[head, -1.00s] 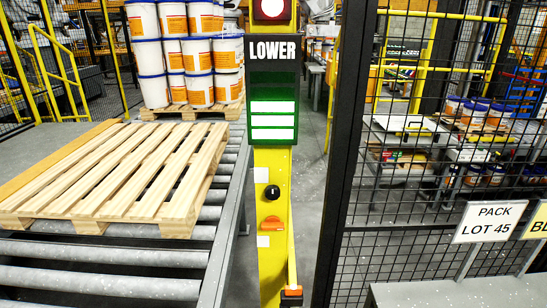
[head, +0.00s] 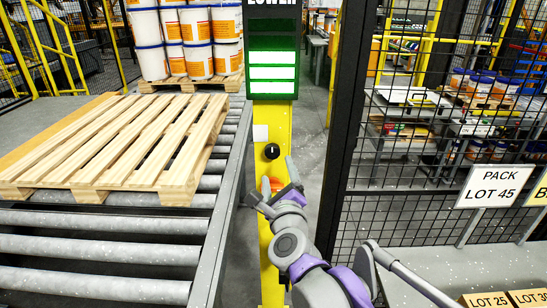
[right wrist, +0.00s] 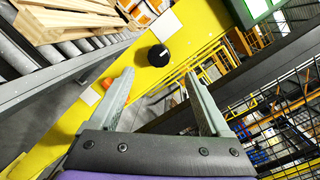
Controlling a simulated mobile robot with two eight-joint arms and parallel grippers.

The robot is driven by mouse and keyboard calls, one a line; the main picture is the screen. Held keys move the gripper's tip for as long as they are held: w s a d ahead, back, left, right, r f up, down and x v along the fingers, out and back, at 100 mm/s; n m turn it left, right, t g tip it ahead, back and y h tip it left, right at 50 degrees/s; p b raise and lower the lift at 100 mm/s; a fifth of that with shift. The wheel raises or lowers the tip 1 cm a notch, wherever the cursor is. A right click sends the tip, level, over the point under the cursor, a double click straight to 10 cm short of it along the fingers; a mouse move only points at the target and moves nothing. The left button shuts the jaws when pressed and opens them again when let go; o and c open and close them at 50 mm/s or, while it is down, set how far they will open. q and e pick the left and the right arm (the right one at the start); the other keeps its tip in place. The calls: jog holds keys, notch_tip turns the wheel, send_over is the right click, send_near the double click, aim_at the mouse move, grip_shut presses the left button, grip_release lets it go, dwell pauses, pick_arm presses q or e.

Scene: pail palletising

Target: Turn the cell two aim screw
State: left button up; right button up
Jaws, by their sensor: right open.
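A yellow post (head: 272,238) carries a round black knob (head: 271,151) and, just below it, an orange knob (head: 270,180) partly hidden by my right gripper. Which one is the aim screw I cannot tell. In the right wrist view, the black knob (right wrist: 158,55) lies ahead, just beyond and between the fingertips; the orange knob (right wrist: 107,83) lies left of the left finger. My right gripper (head: 271,184) is open and empty in front of the post; its parted fingers also show in the right wrist view (right wrist: 157,77). My left gripper is out of view.
A green panel (head: 272,103) with lit white bars tops the post under a LOWER sign. A roller conveyor (head: 100,247) with a wooden pallet (head: 115,145) stands left. A black mesh fence (head: 350,120) and a PACK LOT 45 sign (head: 492,186) stand right.

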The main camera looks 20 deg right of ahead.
aim_at(273, 153)
jog(key=w, duration=0.5)
jog(key=w+d, duration=0.1)
jog(key=w, duration=0.2)
jog(key=shift+w+d, duration=0.1)
jog(key=shift+w, duration=0.05)
grip_shut()
